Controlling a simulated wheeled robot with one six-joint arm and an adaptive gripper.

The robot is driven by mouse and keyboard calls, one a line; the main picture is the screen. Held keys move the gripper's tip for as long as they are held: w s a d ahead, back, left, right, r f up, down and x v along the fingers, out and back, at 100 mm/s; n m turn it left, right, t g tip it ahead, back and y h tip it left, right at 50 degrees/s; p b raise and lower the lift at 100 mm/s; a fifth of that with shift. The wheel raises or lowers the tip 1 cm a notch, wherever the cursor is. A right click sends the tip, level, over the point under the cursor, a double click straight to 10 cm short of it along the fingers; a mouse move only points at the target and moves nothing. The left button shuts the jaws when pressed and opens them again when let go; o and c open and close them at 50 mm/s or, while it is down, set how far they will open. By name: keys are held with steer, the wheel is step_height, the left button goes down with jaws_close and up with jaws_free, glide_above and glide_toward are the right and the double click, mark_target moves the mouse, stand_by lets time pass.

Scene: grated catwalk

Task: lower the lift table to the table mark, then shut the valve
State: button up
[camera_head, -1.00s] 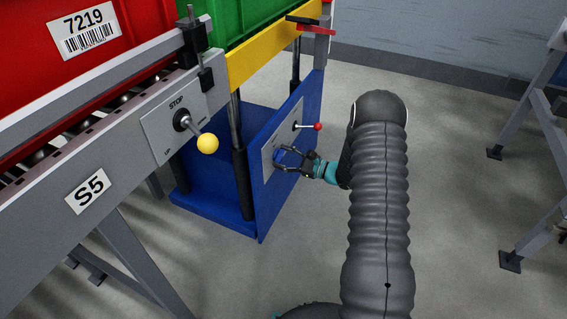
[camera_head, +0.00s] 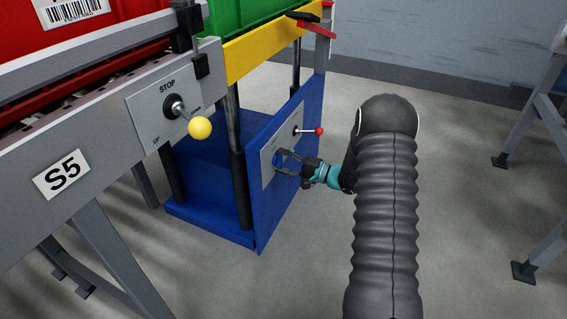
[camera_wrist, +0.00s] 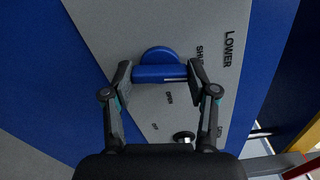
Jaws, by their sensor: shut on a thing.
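The lift table has a blue base (camera_head: 205,205) and a yellow upper edge (camera_head: 262,50). At its back right corner a red mark (camera_head: 318,30) and a black pointer (camera_head: 297,15) sit close together; I cannot tell whether they line up exactly. On the grey side panel (camera_head: 269,152) is a short lever with a red ball (camera_head: 319,131). Below it is the blue valve handle (camera_wrist: 158,68). My gripper (camera_head: 285,163) is shut on this handle, one finger at each end in the wrist view. The panel reads LOWER, SHUT and OPEN near the handle.
A green crate (camera_head: 245,22) stands on the lift table. At left are a roller conveyor marked S5 (camera_head: 62,175), a red crate (camera_head: 110,38), and a STOP panel with a yellow-ball lever (camera_head: 199,128). Grey floor (camera_head: 300,270) is clear around my arm.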

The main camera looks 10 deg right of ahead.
steer(key=shift+n, duration=1.1)
steer(key=o, duration=1.2)
steer(key=shift+c, duration=0.2)
steer(key=v, duration=1.2)
